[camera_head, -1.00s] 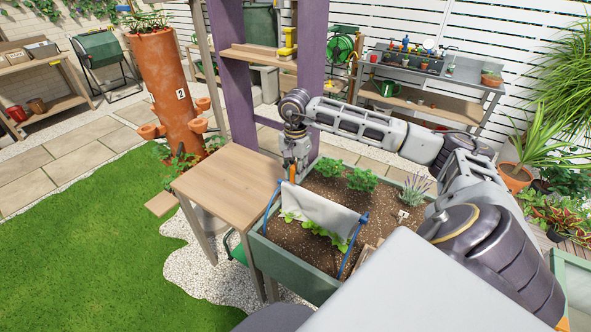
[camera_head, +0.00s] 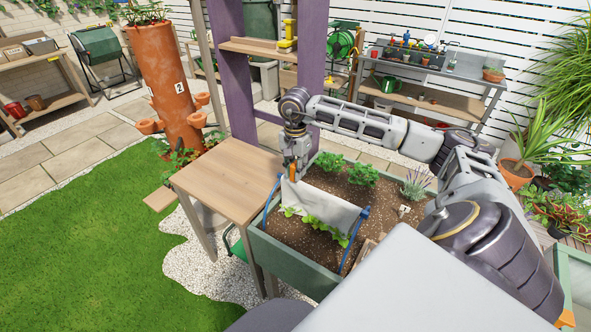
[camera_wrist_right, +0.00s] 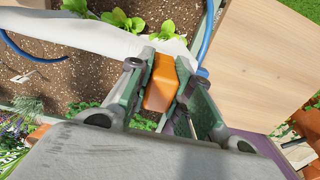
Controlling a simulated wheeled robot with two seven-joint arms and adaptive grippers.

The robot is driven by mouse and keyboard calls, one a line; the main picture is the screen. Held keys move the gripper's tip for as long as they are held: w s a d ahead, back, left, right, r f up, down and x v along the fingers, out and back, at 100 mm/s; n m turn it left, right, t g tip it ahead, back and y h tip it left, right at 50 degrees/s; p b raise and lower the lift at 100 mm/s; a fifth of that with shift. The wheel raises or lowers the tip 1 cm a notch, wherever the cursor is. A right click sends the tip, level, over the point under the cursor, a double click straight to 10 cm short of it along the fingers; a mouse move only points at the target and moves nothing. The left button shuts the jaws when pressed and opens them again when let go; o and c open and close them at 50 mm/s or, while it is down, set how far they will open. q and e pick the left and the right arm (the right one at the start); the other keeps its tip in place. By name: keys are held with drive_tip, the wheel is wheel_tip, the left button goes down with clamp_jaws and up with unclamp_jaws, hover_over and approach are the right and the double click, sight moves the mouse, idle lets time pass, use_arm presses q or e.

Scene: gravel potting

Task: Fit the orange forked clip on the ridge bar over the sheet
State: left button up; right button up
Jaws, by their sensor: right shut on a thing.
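My right gripper (camera_head: 292,170) is above the back left end of the white sheet (camera_head: 325,207), which hangs over the blue hoops (camera_head: 363,228) of the planter. In the right wrist view, the gripper (camera_wrist_right: 161,84) is shut on the orange forked clip (camera_wrist_right: 160,83). The clip's far end is close to the sheet's edge (camera_wrist_right: 110,40); I cannot tell whether they touch. The ridge bar is hidden under the sheet. Only a little orange of the clip shows in the head view. My left gripper is not in view.
The green planter (camera_head: 296,268) holds soil, leafy plants (camera_head: 362,175) and lavender (camera_head: 415,184). A wooden table (camera_head: 228,180) stands directly left of it. A purple post (camera_head: 236,95) stands behind. Lawn lies open at the left.

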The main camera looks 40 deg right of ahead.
drive_tip(key=shift+f, duration=0.15)
drive_tip(key=shift+f, duration=0.1)
drive_tip(key=shift+f+b, duration=0.8)
drive_tip(key=shift+b, duration=0.05)
idle(0.5)
drive_tip(key=o, duration=1)
drive_tip(key=shift+c, duration=0.2)
drive_tip(key=shift+r, duration=0.15)
drive_tip(key=shift+r, duration=5.85)
